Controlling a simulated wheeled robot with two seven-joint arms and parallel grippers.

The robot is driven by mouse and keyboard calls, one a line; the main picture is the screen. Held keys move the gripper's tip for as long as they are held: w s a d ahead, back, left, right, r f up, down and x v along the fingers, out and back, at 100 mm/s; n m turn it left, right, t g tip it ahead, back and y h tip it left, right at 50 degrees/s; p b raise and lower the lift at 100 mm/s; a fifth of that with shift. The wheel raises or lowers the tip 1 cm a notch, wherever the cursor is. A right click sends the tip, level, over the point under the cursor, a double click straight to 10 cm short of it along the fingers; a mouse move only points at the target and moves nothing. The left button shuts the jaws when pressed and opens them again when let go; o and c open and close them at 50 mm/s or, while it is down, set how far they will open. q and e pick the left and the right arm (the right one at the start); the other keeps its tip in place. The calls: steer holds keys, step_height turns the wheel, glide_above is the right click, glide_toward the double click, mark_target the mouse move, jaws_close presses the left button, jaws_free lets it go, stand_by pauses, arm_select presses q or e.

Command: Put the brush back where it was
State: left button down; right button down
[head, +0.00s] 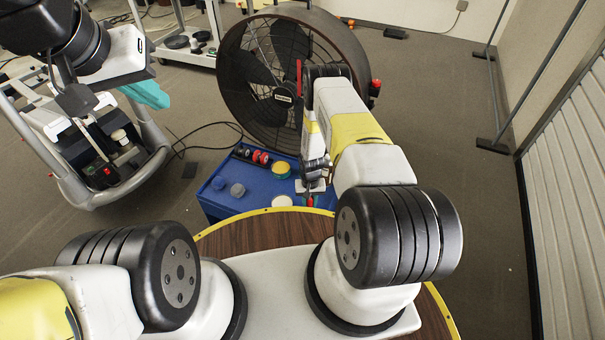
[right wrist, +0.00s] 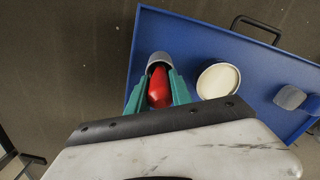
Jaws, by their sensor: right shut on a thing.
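My right gripper (right wrist: 160,92) has its teal fingers around a red object (right wrist: 159,88), which appears to be the brush's handle. A grey round piece (right wrist: 160,60) surrounds its far end; I cannot tell whether this is part of the brush or a holder. The gripper is over the near right edge of the blue cart top (right wrist: 180,40). In the head view the right arm reaches down to the cart, and a bit of red shows below its end.
A large fan (head: 262,60) stands behind the cart. A grey-framed machine (head: 85,190) is at left.

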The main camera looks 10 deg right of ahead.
steer(key=c, duration=1.1)
jaws_free()
steer(key=shift+c, duration=0.2)
steer(key=shift+r, duration=0.1)
